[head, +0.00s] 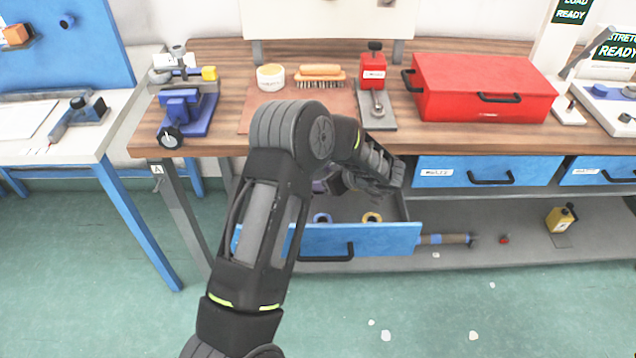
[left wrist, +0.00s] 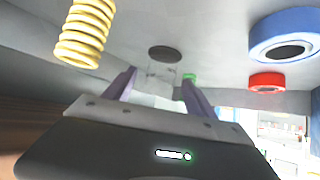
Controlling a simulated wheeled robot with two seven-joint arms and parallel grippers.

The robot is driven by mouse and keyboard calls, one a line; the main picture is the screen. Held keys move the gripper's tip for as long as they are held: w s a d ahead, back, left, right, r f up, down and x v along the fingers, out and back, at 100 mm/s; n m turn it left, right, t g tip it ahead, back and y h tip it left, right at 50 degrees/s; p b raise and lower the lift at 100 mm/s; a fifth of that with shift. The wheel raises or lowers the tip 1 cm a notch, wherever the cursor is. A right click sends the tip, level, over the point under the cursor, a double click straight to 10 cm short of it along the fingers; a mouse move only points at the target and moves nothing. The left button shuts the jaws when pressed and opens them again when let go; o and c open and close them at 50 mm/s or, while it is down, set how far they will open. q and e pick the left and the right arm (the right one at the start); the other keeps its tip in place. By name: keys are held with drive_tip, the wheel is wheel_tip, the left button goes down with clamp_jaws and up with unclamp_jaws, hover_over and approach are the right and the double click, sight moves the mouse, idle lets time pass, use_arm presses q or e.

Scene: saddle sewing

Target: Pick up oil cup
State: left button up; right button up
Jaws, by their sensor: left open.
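The oil cup (left wrist: 161,72) looks like a small clear cup with a dark round end, on the grey drawer floor in the left wrist view, which appears upside down. It lies beyond and between my left fingertips, with no clear contact. My left gripper (left wrist: 158,92) has two purple fingers spread apart with nothing held. In the head view my left gripper (head: 322,186) reaches down into the open blue-fronted drawer (head: 385,239), and the cup is not seen, likely hidden by my arm. My right gripper is not in view.
A yellow coil (left wrist: 85,33), a blue ring (left wrist: 287,35), a red ring (left wrist: 267,82) and a small green piece (left wrist: 189,77) are around the cup. The drawer walls enclose the gripper. The wooden bench (head: 224,130) overhangs behind, with a red toolbox (head: 482,88) on top.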

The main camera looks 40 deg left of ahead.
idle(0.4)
use_arm(q)
clamp_jaws()
idle(0.5)
drive_tip(key=shift+d+r, duration=0.1)
drive_tip(key=shift+d+r, duration=0.4)
drive_tip(key=d+f+v, duration=0.1)
drive_tip(key=v, duration=1.3)
drive_tip(key=shift+s+d+f, duration=0.2)
drive_tip(key=shift+d, duration=0.25)
